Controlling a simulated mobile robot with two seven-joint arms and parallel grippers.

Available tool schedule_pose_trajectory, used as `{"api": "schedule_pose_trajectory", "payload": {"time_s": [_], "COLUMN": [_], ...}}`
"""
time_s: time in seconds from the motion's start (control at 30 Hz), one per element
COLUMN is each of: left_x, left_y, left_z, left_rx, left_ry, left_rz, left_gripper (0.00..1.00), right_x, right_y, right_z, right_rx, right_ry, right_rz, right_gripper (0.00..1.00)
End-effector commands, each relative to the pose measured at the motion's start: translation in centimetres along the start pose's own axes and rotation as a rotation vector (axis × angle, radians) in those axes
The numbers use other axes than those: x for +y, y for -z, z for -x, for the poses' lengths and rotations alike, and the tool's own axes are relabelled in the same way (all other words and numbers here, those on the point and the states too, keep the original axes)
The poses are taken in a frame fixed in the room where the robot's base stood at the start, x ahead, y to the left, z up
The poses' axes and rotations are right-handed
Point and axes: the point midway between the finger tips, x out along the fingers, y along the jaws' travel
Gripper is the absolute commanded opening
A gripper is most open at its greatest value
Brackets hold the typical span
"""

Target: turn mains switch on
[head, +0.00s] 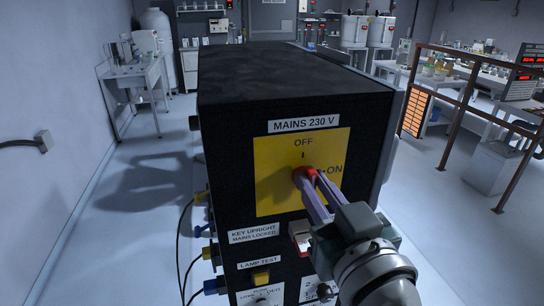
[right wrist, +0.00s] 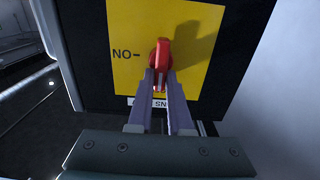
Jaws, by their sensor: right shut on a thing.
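The mains switch is a red rotary handle (head: 304,174) on a yellow plate (head: 275,185) under a "MAINS 230 V" label. OFF is marked above the handle and ON to its right. My right gripper (head: 314,181) reaches in from the lower right, with its lilac fingers shut on the handle. In the right wrist view the plate is upside down, so ON shows at the left. There the red handle (right wrist: 160,65) stands in line with the OFF–centre line, between my fingertips (right wrist: 160,80), not turned towards ON. My left gripper is not in view.
The black cabinet (head: 290,75) fills the middle. A brown railing (head: 460,125) stands at the right. Floor at the left is clear.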

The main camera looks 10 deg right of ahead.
Motion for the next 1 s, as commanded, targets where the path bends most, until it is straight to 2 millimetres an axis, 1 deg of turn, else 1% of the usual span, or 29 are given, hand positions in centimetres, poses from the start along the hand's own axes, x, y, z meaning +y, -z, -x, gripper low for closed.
{"api": "schedule_pose_trajectory", "payload": {"time_s": [0.17,0.37,0.57,1.0], "left_x": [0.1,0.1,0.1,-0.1], "left_y": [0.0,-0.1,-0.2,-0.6], "left_z": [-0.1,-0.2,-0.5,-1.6], "left_rx": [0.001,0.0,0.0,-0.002], "left_ry": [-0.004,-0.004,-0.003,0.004], "left_rz": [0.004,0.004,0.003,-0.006], "left_gripper": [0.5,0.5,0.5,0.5], "right_x": [0.1,0.2,0.5,1.0], "right_y": [0.0,0.0,-0.1,-0.5], "right_z": [0.0,0.0,0.0,0.0], "right_rx": [0.001,0.001,0.001,0.002], "right_ry": [-0.001,0.0,-0.001,0.0], "right_rz": [-0.03,-0.13,-0.296,-0.715], "right_gripper": [0.0,0.0,0.0,0.0]}}
